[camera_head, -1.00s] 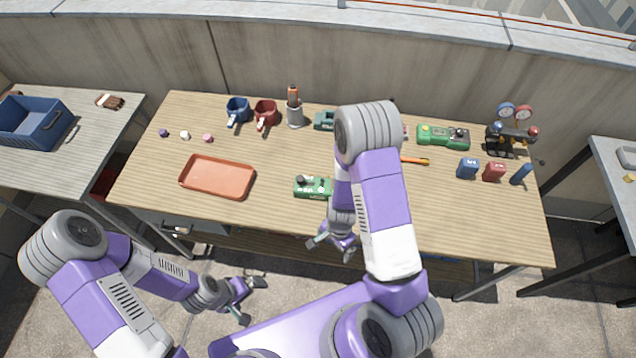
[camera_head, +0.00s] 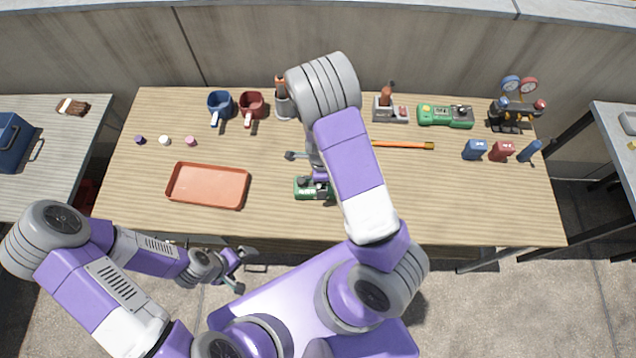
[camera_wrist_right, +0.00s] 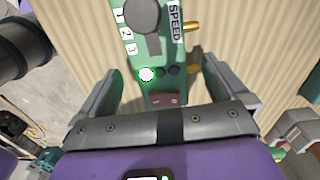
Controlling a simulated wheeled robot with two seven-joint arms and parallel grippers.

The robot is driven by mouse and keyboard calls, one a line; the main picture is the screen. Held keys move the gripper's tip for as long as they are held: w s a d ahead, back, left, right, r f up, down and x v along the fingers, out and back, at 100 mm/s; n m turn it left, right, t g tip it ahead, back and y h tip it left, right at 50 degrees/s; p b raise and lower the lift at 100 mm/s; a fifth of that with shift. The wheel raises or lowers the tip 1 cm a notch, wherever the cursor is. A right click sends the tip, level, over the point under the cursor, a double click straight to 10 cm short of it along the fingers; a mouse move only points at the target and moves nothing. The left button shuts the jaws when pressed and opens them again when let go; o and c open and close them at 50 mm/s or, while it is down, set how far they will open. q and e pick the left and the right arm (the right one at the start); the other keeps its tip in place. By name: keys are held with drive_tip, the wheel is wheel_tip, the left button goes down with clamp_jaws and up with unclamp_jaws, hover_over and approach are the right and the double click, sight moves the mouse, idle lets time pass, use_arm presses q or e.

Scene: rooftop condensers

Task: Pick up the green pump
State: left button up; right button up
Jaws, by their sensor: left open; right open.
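The green pump (camera_head: 308,188) lies on the wooden table near its front middle, partly hidden by my right arm in the head view. In the right wrist view the pump (camera_wrist_right: 145,50) shows a dark knob, a SPEED label, a lit green button and brass fittings. My right gripper (camera_wrist_right: 162,68) is open, with one finger on each side of the pump; whether the fingers touch it I cannot tell. In the head view the right gripper is mostly hidden by its arm. My left gripper (camera_head: 240,268) is open and empty in front of the table.
An orange tray (camera_head: 207,203) lies left of the pump. Another green device (camera_head: 445,115) sits at the back right, beyond an orange stick (camera_head: 403,145). The table's front right is clear.

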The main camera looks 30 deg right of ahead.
wheel_tip(320, 180, down, 4)
drive_tip(key=shift+s+a+f+b, duration=0.1)
drive_tip(key=shift+b, duration=0.5)
drive_tip(key=shift+f, duration=0.45)
drive_tip(key=shift+r, duration=0.1)
drive_tip(key=c, duration=1.4)
wheel_tip(320, 180, up, 10)
drive_tip(key=p, duration=0.3)
drive_tip(key=shift+c, duration=0.2)
drive_tip(key=shift+r+p, duration=1.5)
drive_tip(key=shift+p, duration=0.35)
